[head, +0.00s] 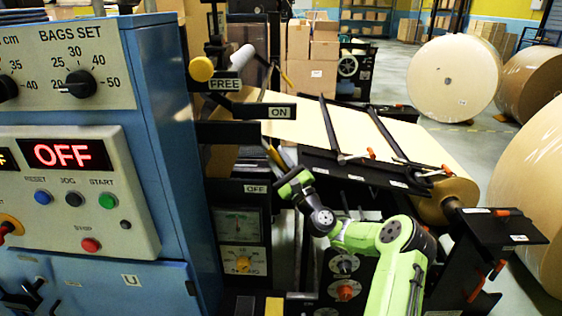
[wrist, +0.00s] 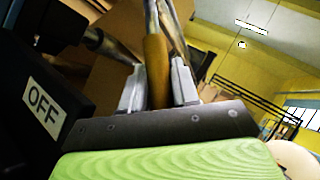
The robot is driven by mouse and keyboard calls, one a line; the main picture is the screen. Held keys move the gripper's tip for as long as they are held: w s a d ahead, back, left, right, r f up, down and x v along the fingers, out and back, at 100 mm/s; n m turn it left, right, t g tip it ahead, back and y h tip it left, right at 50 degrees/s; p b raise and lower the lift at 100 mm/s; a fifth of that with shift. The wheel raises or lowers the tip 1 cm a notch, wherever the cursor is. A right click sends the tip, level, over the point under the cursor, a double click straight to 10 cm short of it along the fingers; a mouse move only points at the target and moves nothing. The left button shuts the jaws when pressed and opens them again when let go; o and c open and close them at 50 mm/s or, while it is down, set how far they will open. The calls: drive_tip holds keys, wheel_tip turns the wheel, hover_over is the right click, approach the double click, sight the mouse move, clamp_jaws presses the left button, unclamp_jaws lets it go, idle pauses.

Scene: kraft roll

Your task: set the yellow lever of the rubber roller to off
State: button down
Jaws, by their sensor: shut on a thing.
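My gripper (wrist: 158,80) is shut on the yellow lever (wrist: 156,62); its grip stands between the two pale fingers in the wrist view. A metal rod runs on from the grip toward the top of that view. In the head view my gripper (head: 283,168) is at the machine front, below the ON plate (head: 282,112) and just right of the OFF plate (head: 255,188). The lever is small and mostly hidden by my gripper there. The OFF plate (wrist: 43,108) also shows at the left of the wrist view.
A blue cabinet (head: 160,130) with a control panel stands at the left. A yellow knob (head: 200,69) is by the FREE plate (head: 223,84). A kraft web and dark bars lie above and right of my arm. Large paper rolls (head: 452,78) stand at the right.

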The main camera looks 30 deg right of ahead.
drive_tip(key=shift+f, duration=0.1)
drive_tip(key=c, duration=0.9)
unclamp_jaws()
